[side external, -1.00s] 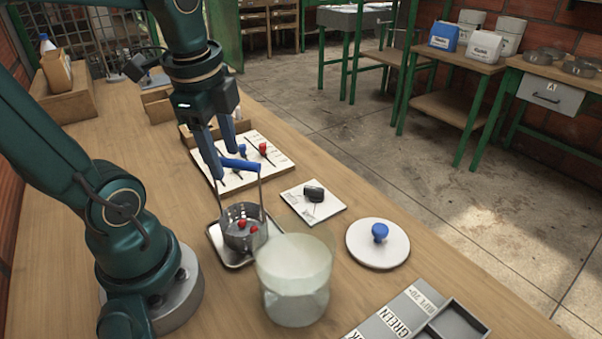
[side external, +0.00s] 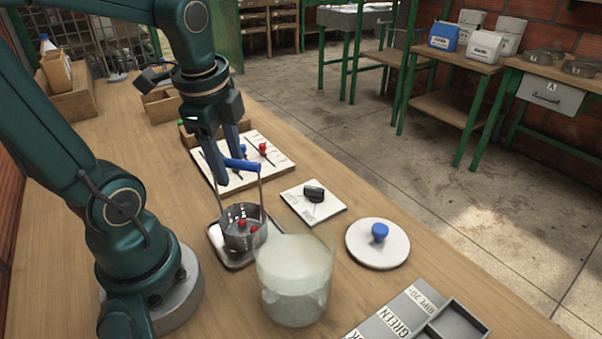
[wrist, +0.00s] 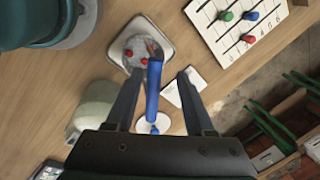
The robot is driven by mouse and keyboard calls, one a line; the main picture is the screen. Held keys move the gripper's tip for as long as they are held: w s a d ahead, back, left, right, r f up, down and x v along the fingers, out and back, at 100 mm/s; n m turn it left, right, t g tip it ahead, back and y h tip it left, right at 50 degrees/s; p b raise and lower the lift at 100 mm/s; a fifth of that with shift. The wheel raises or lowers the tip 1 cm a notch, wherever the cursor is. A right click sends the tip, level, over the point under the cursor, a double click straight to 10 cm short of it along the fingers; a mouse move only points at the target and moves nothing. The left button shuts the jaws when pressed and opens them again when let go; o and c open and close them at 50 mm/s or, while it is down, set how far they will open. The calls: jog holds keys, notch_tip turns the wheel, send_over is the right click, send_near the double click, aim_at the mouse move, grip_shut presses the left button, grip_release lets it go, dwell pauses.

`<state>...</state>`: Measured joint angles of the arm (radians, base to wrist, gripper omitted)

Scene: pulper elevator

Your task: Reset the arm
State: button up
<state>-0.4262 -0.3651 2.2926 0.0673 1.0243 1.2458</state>
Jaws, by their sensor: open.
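My gripper (side external: 223,168) is open above the workbench, with its fingers on either side of the blue handle (side external: 241,164) of a small wire-handled basket. In the wrist view the blue handle (wrist: 153,88) lies between the two fingers (wrist: 157,92), with gaps visible on both sides. The basket (side external: 241,228) holds red cherries (side external: 243,224) and stands on a small metal tray (side external: 217,240). The tray also shows in the wrist view (wrist: 165,38). Whether the basket bottom touches the tray all round is hard to tell.
A glass jar of cloudy liquid (side external: 294,285) stands close to the tray. Nearby are a white disc with a blue knob (side external: 365,250), a card with a dark object (side external: 328,209), a pegged board (side external: 272,157) and grey GREEN-labelled trays (side external: 400,316).

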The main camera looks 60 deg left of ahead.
jog(key=shift+r, duration=0.5)
jog(key=shift+f, duration=1.65)
jog(key=r, duration=0.4)
jog(key=shift+s+d+r, duration=0.15)
jog(key=shift+s+d, duration=0.2)
jog(key=f, duration=0.5)
jog(key=shift+w+a, duration=0.3)
notch_tip(320, 180, up, 15)
jog(key=w+d+m+h, duration=0.1)
jog(key=w+d+m, duration=0.1)
jog(key=d+m, duration=0.6)
jog(key=shift+d+f, duration=0.35)
jog(key=shift+d, duration=2.05)
